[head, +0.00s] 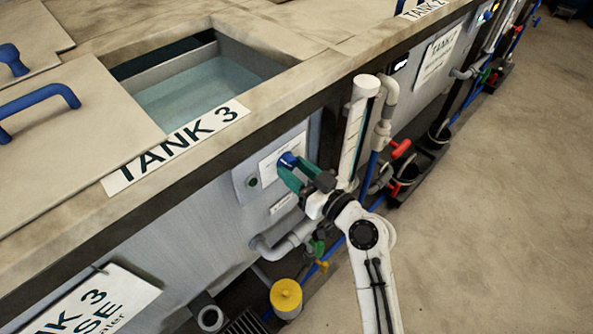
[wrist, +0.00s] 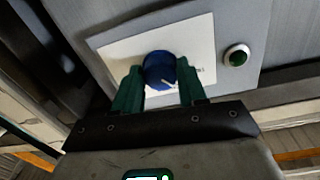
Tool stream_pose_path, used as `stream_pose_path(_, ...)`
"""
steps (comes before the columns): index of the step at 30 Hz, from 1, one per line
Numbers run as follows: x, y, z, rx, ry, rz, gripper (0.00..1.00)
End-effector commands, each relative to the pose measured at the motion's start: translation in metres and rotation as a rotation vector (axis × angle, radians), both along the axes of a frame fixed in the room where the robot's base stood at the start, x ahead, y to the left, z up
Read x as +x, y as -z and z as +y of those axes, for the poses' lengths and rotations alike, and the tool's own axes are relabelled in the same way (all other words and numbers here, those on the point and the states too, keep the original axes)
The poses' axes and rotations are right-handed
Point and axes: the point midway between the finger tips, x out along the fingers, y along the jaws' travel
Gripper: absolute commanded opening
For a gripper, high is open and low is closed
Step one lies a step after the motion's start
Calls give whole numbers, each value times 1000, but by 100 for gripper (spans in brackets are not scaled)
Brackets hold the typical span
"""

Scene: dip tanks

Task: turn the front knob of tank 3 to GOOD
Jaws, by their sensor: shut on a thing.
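The blue front knob (head: 288,160) of tank 3 sits on a white label plate (head: 268,170) on the tank's front face. In the wrist view the knob (wrist: 160,70) has a white pointer line toward its lower side; the plate's lettering is too small to read. My gripper (head: 287,168) has its green fingers on both sides of the knob, shut on it. The fingers also show in the wrist view (wrist: 160,84). The TANK 3 sign (head: 175,147) is on the rim above, beside the open basin of pale blue liquid (head: 200,92).
A green button (head: 253,182) is beside the plate. A clear vertical tube (head: 357,130) and grey pipes stand right of my gripper. A yellow-capped container (head: 286,296) is below. The floor (head: 500,200) at right is clear.

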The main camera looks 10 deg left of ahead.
Motion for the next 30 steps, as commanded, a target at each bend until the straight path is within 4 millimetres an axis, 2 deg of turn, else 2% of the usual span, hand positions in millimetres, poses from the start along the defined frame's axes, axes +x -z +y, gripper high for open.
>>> stream_pose_path(30, -1, -4, 0, 595, 3, 762, 11)
